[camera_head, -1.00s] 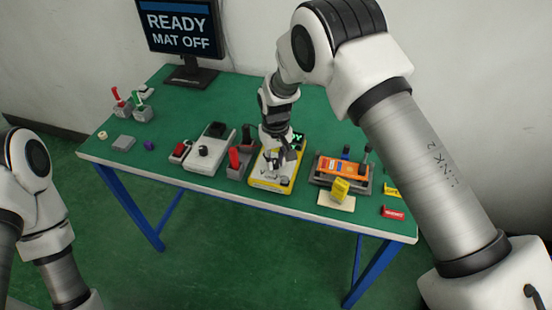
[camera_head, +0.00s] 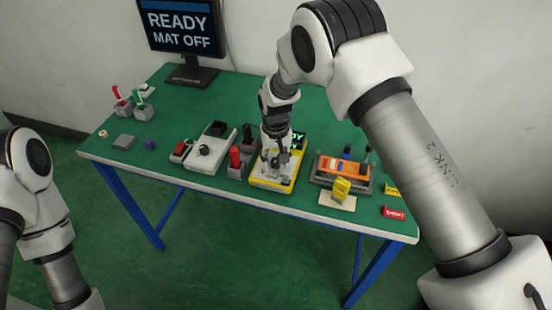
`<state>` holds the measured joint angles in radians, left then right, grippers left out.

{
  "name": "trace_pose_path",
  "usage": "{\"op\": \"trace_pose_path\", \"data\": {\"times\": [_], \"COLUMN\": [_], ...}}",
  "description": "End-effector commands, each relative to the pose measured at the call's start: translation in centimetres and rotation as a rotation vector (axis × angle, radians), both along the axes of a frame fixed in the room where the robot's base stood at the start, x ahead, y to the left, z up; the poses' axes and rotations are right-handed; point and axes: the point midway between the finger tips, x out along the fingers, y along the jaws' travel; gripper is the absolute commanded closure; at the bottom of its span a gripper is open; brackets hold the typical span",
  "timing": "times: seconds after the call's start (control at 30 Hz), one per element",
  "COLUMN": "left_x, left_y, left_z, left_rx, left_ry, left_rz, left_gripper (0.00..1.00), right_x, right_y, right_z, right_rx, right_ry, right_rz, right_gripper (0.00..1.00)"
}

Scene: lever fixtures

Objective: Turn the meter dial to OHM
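The yellow-edged meter (camera_head: 270,187) stands near the front middle of the green table. Part of its lit display (camera_head: 298,140) shows to the right of my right wrist. My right gripper (camera_head: 273,168) points down over the meter's face, and the dial is hidden beneath it. The fingers are small and dark, so I cannot tell if they are open or shut, or if they touch the dial. My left arm (camera_head: 45,200) is at the left edge, away from the table. Its gripper is out of view.
Left of the meter stand red and black levers (camera_head: 236,157) and a grey-white box with a black knob (camera_head: 204,152). To the right are an orange device in a tray (camera_head: 342,170) and a yellow block (camera_head: 341,189).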

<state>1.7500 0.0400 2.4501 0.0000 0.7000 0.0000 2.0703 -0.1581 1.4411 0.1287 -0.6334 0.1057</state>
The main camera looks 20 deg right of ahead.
Motion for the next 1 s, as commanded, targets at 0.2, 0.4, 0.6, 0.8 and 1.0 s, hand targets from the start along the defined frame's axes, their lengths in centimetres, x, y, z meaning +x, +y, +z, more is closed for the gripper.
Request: {"op": "trace_pose_path", "data": {"times": [0.2,0.4,0.6,0.8,1.0], "left_x": [0.0,0.0,0.0,0.0,0.0], "left_y": [0.0,0.0,0.0,0.0,0.0], "left_z": [0.0,0.1,0.0,0.0,0.0], "left_rx": [0.000,0.000,0.000,0.000,0.000], "left_ry": [0.000,0.000,0.000,0.000,0.000], "left_rz": [0.000,0.000,0.000,0.000,0.000], "left_gripper": [0.37,0.37,0.37,0.37,0.37], "right_x": [0.1,0.3,0.3,0.4,0.3], "right_y": [0.0,0.0,0.0,0.0,0.0], "right_z": [0.2,1.8,6.7,11.0,12.1], "right_rx": [0.000,0.000,0.001,0.001,0.000], "right_ry": [-0.004,-0.008,-0.007,-0.004,-0.001], "right_rz": [0.000,0.000,0.000,0.001,0.001], "right_gripper": [0.50,0.50,0.50,0.50,0.50]}}
